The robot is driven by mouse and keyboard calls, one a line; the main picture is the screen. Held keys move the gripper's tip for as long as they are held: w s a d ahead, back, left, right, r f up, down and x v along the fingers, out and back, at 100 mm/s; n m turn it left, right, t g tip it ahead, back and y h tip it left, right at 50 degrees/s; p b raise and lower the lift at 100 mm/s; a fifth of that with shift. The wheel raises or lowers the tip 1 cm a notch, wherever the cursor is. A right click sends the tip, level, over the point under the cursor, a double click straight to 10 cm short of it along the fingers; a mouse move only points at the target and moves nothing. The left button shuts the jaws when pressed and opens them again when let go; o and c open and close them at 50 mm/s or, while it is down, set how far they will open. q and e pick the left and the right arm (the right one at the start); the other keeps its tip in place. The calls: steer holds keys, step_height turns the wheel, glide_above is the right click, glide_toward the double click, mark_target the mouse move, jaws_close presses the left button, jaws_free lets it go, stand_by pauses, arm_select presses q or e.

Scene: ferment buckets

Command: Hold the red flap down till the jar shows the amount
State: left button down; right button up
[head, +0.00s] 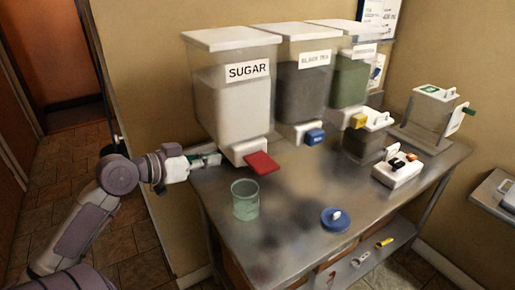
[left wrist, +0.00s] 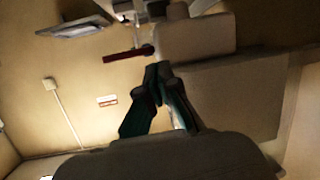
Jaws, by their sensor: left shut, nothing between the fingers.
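The red flap (head: 262,163) sticks out from the white spout under the clear bin labelled SUGAR (head: 232,95), which holds white contents. The flap shows edge-on as a dark red strip in the left wrist view (left wrist: 128,54). A greenish see-through jar (head: 245,205) stands upright on the metal table, below and slightly left of the flap. Its fill and any marks are too small to read. My left gripper (head: 215,159) is shut and empty, left of the spout and apart from the flap; its fingertips show in the left wrist view (left wrist: 158,72). My right gripper is not in view.
Bins with a blue flap (head: 315,136) and a yellow flap (head: 358,121) stand right of the sugar bin. A blue lid (head: 335,219) lies on the table (head: 290,235). A white device (head: 398,170) and another clear container (head: 428,110) stand at the right.

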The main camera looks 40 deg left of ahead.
arm_select(q)
steer(key=s+d+r+m+h, duration=0.2)
steer(key=d+r, duration=0.3)
steer(key=shift+r+m, duration=0.3)
steer(key=shift+r, duration=0.1)
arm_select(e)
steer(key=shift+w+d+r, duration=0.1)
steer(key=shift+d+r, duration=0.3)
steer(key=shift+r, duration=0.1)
arm_select(q)
steer(key=shift+d, duration=0.1)
steer(key=p, duration=0.5)
glide_above(258, 167)
step_height(258, 167, down, 2)
step_height(258, 167, down, 3)
steer(key=shift+s+f, duration=0.1)
steer(key=shift+f, duration=0.65)
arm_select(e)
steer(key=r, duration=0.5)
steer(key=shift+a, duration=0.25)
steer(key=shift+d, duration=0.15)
